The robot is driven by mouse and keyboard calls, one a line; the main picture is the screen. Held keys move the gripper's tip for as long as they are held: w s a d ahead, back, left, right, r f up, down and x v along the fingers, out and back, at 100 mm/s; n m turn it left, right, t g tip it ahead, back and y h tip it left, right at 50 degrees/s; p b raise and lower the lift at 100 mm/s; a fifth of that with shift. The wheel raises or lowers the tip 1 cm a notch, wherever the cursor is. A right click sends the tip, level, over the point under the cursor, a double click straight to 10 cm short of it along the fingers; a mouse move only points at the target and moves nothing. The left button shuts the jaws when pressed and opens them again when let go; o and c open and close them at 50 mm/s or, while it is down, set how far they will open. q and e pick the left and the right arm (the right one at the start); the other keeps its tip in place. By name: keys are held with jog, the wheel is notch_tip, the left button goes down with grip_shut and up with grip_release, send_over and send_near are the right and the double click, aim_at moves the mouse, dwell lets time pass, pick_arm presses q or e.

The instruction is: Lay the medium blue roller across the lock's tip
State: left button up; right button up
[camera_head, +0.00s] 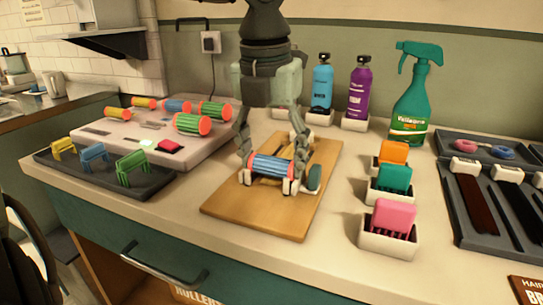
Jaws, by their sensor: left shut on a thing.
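My left gripper (270,172) comes down from the top centre and is shut on a blue roller (268,166) with orange ends. The roller lies roughly level, lengthwise left to right, low over the wooden board (265,218). I cannot tell whether it touches the board. Dark strands, perhaps the lock, show in part behind the roller; the fingers and roller hide most of them, and I cannot make out the tip. Another blue roller (176,106) lies on the pale tray at the left. My right gripper is not in view.
The pale tray (118,143) holds yellow and green rollers. A dark tray (110,182) with yellow, blue and green clips stands before it. Right of the board are small bins (385,243), bottles (357,92) and a dark tray (466,228). The counter front is clear.

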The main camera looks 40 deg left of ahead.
pick_arm(q)
jog(key=shift+o, duration=0.2)
jog(key=shift+s+d+f+b, duration=0.15)
jog(key=shift+s+f+b, duration=0.2)
jog(key=shift+f+b, duration=0.55)
dwell(0.6)
jog(key=shift+r, duration=0.1)
jog(key=shift+c, duration=0.8)
jog(key=o, duration=1.1)
jog(key=shift+w, duration=0.1)
jog(key=o, duration=0.4)
jog(key=shift+w, duration=0.15)
jog(key=shift+c, duration=0.2)
jog(key=shift+o, duration=0.7)
jog(key=shift+w+r, duration=0.1)
jog(key=shift+r, duration=0.15)
jog(key=shift+r+p, duration=1.9)
jog(key=shift+r, duration=1.6)
